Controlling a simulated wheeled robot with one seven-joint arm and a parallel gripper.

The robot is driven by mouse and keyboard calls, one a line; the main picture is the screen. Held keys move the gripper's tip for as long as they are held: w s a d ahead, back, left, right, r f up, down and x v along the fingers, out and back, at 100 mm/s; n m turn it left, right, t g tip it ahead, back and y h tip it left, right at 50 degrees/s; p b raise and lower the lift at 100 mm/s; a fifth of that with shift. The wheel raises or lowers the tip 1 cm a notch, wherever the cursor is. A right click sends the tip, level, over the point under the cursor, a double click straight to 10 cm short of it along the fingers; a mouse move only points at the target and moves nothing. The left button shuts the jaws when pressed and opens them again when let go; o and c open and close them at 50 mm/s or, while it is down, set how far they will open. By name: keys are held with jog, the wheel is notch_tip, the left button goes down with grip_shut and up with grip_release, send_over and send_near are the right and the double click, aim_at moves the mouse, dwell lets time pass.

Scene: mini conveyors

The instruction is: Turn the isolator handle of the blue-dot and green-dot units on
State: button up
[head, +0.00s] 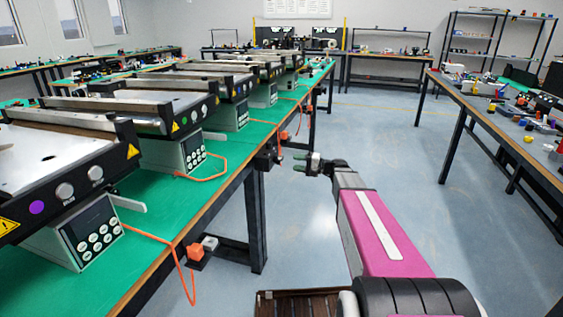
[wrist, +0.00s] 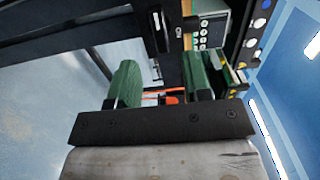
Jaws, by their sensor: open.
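My gripper (head: 299,163) reaches out over the aisle beside the green-topped bench, its green fingers apart. In the wrist view the two green fingers (wrist: 164,85) are open with nothing held between them. An orange part (wrist: 173,98) shows beyond the fingers, not clearly identifiable. A dark fitting (head: 265,160) hangs at the bench edge left of my gripper; its handle position is too small to tell.
The nearest unit has a purple dot (head: 37,208). An orange block (head: 195,252) with a cable hangs at the near bench edge. The green bench (head: 150,232) runs along the left. A cluttered table (head: 500,122) stands right. The aisle floor (head: 385,150) is clear.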

aim_at(282, 160)
jog(key=x, duration=0.7)
jog(key=shift+w+a, duration=0.1)
jog(key=shift+a, duration=0.15)
grip_shut()
